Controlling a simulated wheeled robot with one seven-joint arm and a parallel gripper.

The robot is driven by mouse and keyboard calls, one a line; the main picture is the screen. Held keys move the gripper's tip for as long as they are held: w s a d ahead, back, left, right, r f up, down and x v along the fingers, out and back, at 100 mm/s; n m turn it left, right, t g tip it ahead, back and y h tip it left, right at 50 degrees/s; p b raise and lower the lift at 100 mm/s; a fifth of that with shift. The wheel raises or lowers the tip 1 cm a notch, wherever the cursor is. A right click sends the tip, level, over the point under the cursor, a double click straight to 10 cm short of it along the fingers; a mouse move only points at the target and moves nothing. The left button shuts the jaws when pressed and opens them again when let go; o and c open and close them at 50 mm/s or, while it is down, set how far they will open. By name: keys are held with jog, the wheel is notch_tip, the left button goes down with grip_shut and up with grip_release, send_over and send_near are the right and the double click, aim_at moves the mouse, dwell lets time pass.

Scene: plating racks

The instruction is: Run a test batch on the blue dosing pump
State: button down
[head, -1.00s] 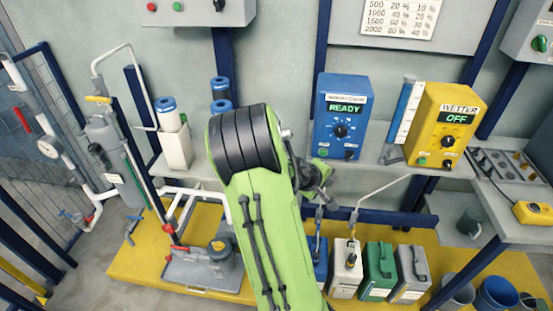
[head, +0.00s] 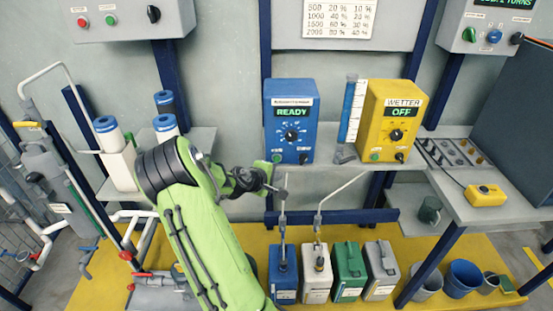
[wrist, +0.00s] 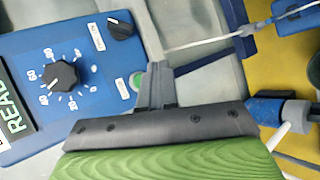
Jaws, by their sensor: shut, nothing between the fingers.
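The blue dosing pump (head: 289,120) stands on the grey shelf, its display lit READY. Its front carries a dial (head: 291,136), with a green button (head: 277,157) at lower left and a small black knob (head: 303,157) at lower right. In the wrist view the dial (wrist: 62,75), the green button (wrist: 137,82) and the small knob (wrist: 121,25) show closer. My gripper (head: 281,189) is shut and empty, in front of and below the pump. In the wrist view its fingertips (wrist: 160,72) overlap the green button's edge; I cannot tell whether they touch it.
The yellow wetter unit (head: 393,118), reading OFF, stands right of the pump. Several canisters, among them a green one (head: 349,268), stand below on the yellow platform. Thin pipes rise near my gripper. A grey bench (head: 490,205) with a yellow box is at right.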

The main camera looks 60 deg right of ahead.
aim_at(283, 162)
jog(key=shift+w+d+p, duration=0.1)
jog(key=shift+w+d, duration=0.25)
jog(key=shift+d, duration=0.3)
jog(key=shift+w+d+p, duration=0.1)
jog(key=shift+w+d, duration=0.2)
jog(key=shift+d, duration=0.35)
jog(key=shift+w+d+p, duration=0.1)
jog(key=shift+w+d, duration=0.25)
jog(key=shift+d, duration=0.3)
dwell(0.5)
jog(key=shift+w+d, duration=0.15)
jog(key=shift+d, duration=0.2)
jog(key=shift+w+d, duration=0.25)
jog(key=shift+d, duration=0.2)
dwell(0.5)
dwell(0.3)
jog(key=shift+s+a, duration=0.4)
jog(key=shift+a, duration=0.4)
jog(key=a, duration=0.1)
jog(key=s+a, duration=0.1)
jog(key=a, duration=0.1)
jog(key=s+a, duration=0.1)
jog(key=shift+s+a+b, duration=0.15)
jog(key=shift+a+b, duration=0.1)
jog(key=shift+b, duration=0.15)
